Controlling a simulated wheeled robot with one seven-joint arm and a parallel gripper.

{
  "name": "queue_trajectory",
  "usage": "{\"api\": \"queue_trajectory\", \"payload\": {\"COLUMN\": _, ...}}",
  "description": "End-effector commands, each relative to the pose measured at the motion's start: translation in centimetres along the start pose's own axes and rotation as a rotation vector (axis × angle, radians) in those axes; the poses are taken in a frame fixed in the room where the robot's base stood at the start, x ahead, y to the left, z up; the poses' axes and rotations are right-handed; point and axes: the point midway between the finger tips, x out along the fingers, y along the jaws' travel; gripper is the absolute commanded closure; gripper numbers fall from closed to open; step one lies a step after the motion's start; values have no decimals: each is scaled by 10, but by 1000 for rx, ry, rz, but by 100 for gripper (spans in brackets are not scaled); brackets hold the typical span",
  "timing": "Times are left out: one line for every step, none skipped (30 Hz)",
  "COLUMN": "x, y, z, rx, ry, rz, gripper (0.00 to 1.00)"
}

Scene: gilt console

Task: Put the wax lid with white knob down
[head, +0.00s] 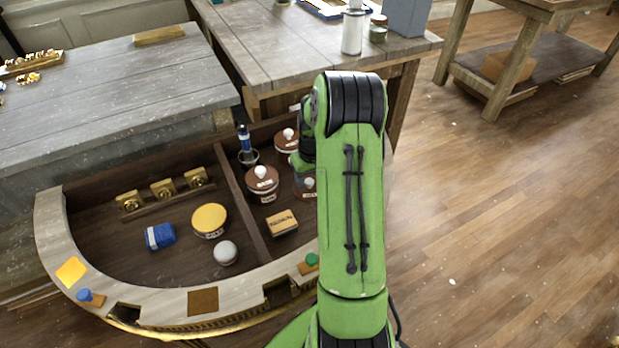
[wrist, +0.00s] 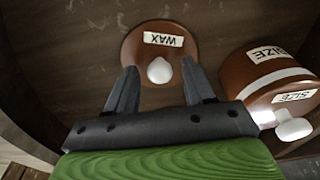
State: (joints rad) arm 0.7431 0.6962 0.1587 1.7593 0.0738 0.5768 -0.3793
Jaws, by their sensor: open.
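The wax lid (wrist: 133,47) is a round brown disc with a white "WAX" label and a white knob, seen in the wrist view. It appears to lie flat on dark wood. My gripper (wrist: 160,76) is open, with one finger to each side of the white knob and visible gaps between. Nothing is held. In the head view a brown lid with a white knob (head: 308,183) shows beside my green arm, partly hidden by it.
A brown pot labelled "SIZE" (wrist: 255,75) with a white-knobbed lid stands close right of my gripper in the wrist view. In the head view, another brown pot (head: 287,146), a small yellow box (head: 282,222) and a wooden divider (head: 243,208) are nearby.

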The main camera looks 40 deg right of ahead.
Motion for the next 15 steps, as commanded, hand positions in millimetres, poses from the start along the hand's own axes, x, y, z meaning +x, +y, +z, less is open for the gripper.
{"api": "queue_trajectory", "payload": {"x": -4, "y": 0, "z": -1, "rx": 0, "ry": 1, "rz": 0, "gripper": 47}}
{"api": "queue_trajectory", "payload": {"x": -8, "y": 0, "z": -1, "rx": 0, "ry": 2, "rz": 1, "gripper": 47}}
{"api": "queue_trajectory", "payload": {"x": -14, "y": 0, "z": -1, "rx": 0, "ry": 3, "rz": 2, "gripper": 47}}
{"api": "queue_trajectory", "payload": {"x": -21, "y": 0, "z": -2, "rx": 0, "ry": 5, "rz": 2, "gripper": 47}}
{"api": "queue_trajectory", "payload": {"x": -29, "y": 0, "z": -2, "rx": 0, "ry": 4, "rz": 2, "gripper": 47}}
{"api": "queue_trajectory", "payload": {"x": -40, "y": 0, "z": -2, "rx": -1, "ry": 6, "rz": 2, "gripper": 47}}
{"api": "queue_trajectory", "payload": {"x": -49, "y": 0, "z": -2, "rx": 0, "ry": 5, "rz": 2, "gripper": 47}}
{"api": "queue_trajectory", "payload": {"x": -58, "y": 0, "z": -2, "rx": 0, "ry": 6, "rz": 3, "gripper": 47}}
{"api": "queue_trajectory", "payload": {"x": -69, "y": 1, "z": -2, "rx": 1, "ry": 5, "rz": 3, "gripper": 47}}
{"api": "queue_trajectory", "payload": {"x": -78, "y": 1, "z": -2, "rx": 1, "ry": 5, "rz": 3, "gripper": 47}}
{"api": "queue_trajectory", "payload": {"x": -85, "y": 0, "z": -2, "rx": 1, "ry": 4, "rz": 3, "gripper": 47}}
{"api": "queue_trajectory", "payload": {"x": -94, "y": 0, "z": -2, "rx": 0, "ry": 4, "rz": 2, "gripper": 47}}
{"api": "queue_trajectory", "payload": {"x": -101, "y": 0, "z": -1, "rx": 0, "ry": 4, "rz": 1, "gripper": 47}}
{"api": "queue_trajectory", "payload": {"x": -106, "y": 0, "z": -1, "rx": -1, "ry": 4, "rz": 1, "gripper": 47}}
{"api": "queue_trajectory", "payload": {"x": -112, "y": 0, "z": -1, "rx": 0, "ry": 3, "rz": 1, "gripper": 47}}
